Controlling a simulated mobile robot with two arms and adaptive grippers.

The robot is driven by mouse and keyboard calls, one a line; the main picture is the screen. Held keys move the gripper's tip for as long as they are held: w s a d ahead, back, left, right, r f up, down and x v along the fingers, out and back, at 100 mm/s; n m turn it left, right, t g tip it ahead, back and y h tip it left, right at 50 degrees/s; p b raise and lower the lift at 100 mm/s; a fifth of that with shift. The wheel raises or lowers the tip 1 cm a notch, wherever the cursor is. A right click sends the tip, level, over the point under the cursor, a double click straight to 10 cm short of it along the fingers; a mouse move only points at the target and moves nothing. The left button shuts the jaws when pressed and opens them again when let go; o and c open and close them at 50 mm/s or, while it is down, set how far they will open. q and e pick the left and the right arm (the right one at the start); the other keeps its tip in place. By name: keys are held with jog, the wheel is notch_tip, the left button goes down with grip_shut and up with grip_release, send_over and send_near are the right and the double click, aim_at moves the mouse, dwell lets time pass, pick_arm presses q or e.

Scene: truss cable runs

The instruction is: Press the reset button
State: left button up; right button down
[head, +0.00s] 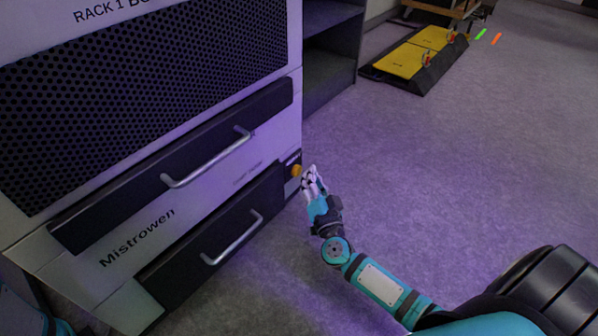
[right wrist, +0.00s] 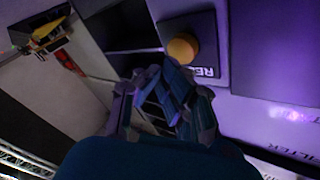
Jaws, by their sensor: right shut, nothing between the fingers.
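The reset button is a round orange-yellow knob (head: 296,171) on a small dark plate at the right edge of the white rack's front. In the right wrist view the button (right wrist: 182,48) stands out from its grey plate, with partly hidden lettering beginning "RE" beside it. My right gripper (head: 313,178) is shut and empty, just right of the button in the head view. In the right wrist view its fingertips (right wrist: 167,72) are close to the button's lower edge; I cannot tell whether they touch it. My left gripper is not in view.
The white rack (head: 285,105) has two dark drawers with metal handles, the upper handle (head: 207,158) and the lower handle (head: 232,240). A dark open shelf (head: 330,50) stands behind it. A yellow-topped black platform (head: 400,60) lies farther back.

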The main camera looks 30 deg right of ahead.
jog(key=shift+w+a, duration=0.15)
jog(key=shift+w, duration=0.2)
jog(key=shift+w+a+p, duration=0.2)
jog(key=shift+w+p, duration=0.2)
jog(key=shift+w, duration=0.15)
dwell(0.7)
dwell(0.3)
jog(key=shift+s+d+p, duration=0.2)
jog(key=shift+s, duration=0.3)
jog(key=shift+s+d+p, duration=0.15)
jog(key=shift+s, duration=0.3)
jog(key=shift+s, duration=0.1)
jog(key=s, duration=0.1)
jog(key=s+d+p, duration=0.1)
jog(key=s, duration=0.1)
jog(key=s+d, duration=0.1)
jog(key=shift+s, duration=0.2)
